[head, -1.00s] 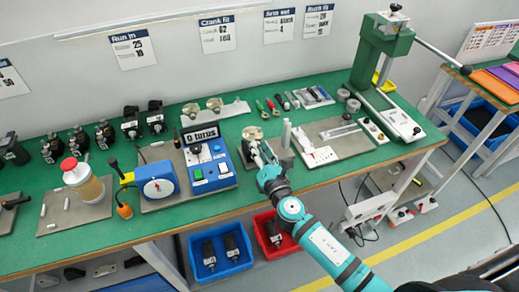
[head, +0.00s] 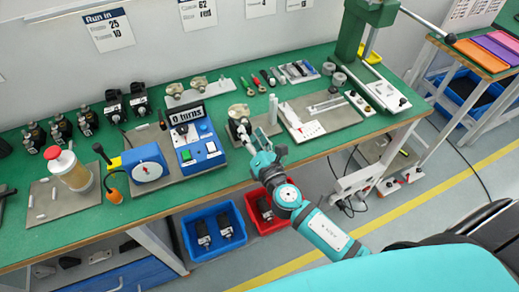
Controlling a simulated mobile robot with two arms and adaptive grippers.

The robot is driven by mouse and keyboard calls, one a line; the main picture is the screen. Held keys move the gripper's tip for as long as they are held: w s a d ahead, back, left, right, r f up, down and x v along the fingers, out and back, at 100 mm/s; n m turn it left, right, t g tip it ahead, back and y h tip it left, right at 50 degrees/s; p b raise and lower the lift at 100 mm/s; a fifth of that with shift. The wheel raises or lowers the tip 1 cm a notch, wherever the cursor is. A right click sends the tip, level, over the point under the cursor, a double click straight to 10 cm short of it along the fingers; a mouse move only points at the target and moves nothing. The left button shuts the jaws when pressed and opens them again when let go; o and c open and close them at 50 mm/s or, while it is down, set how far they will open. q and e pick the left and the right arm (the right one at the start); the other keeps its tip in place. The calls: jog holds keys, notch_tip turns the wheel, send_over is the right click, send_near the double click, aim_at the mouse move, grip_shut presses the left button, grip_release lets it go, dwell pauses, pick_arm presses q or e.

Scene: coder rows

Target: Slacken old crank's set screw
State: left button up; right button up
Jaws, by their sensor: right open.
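A dark coder unit with a pale metal crank (head: 238,111) on top stands near the front edge of the green bench, right of the blue counter box (head: 197,145). The box's display reads "0 turns". The set screw is too small to make out. Hand tools with green (head: 254,82) and red (head: 263,77) parts lie behind the coder. My left gripper is not in view.
A grey mat with a white plate (head: 301,122) lies right of the coder. A green press (head: 353,30) stands at the back right. Two cranks (head: 199,83) sit on a pale rack behind. Blue (head: 214,232) and red (head: 265,210) bins with dark units are below the bench.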

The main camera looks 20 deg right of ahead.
jog(key=s, duration=0.8)
jog(key=shift+s+d, duration=0.15)
jog(key=shift+s, duration=0.05)
